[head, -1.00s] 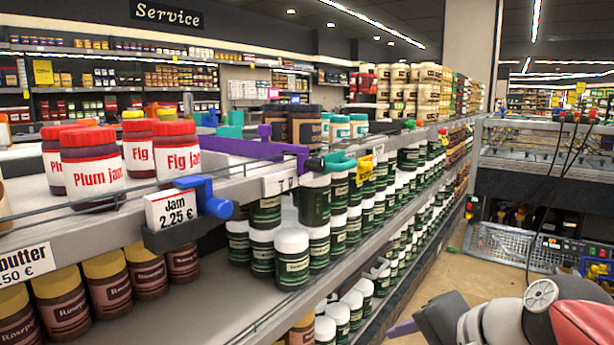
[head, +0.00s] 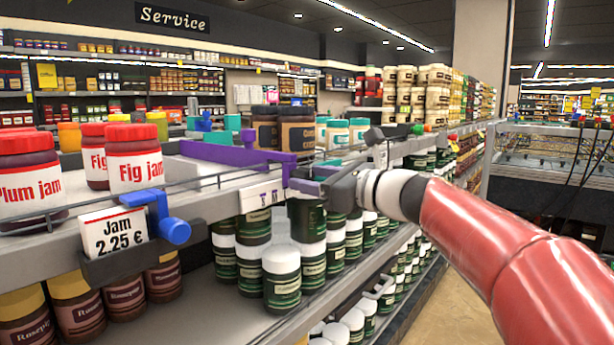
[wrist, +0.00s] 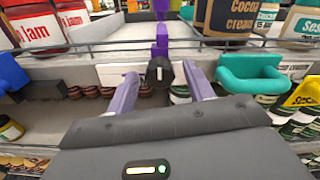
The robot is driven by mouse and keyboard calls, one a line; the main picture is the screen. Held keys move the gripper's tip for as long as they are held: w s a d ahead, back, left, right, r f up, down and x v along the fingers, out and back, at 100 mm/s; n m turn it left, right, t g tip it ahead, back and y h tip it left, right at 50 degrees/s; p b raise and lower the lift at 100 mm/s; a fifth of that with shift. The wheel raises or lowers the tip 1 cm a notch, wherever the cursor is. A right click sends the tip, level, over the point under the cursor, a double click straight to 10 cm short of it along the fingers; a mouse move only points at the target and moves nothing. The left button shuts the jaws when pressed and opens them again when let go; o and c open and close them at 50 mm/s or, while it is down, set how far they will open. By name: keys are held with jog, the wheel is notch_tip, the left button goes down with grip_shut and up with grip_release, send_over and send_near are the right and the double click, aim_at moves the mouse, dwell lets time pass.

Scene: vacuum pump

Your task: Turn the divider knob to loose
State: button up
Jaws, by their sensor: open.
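The divider knob (wrist: 158,73) is a small black round knob with a white mark, at the centre of the wrist view. It sits at the shelf's front edge below the purple divider (wrist: 162,35), which also shows in the head view (head: 235,153). The white mark stands about upright. My gripper (wrist: 160,70) is open, its two lilac fingers on either side of the knob; I cannot tell whether they touch it. In the head view my gripper (head: 308,183) is at the shelf edge and hides the knob.
A teal handle (wrist: 250,72) sits close to the right finger. Cocoa cream jars (head: 298,134) and jam jars (head: 134,157) stand on the shelf. Green jars (head: 281,277) fill the shelf below.

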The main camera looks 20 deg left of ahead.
jog(key=shift+x, duration=0.85)
jog(key=c, duration=1)
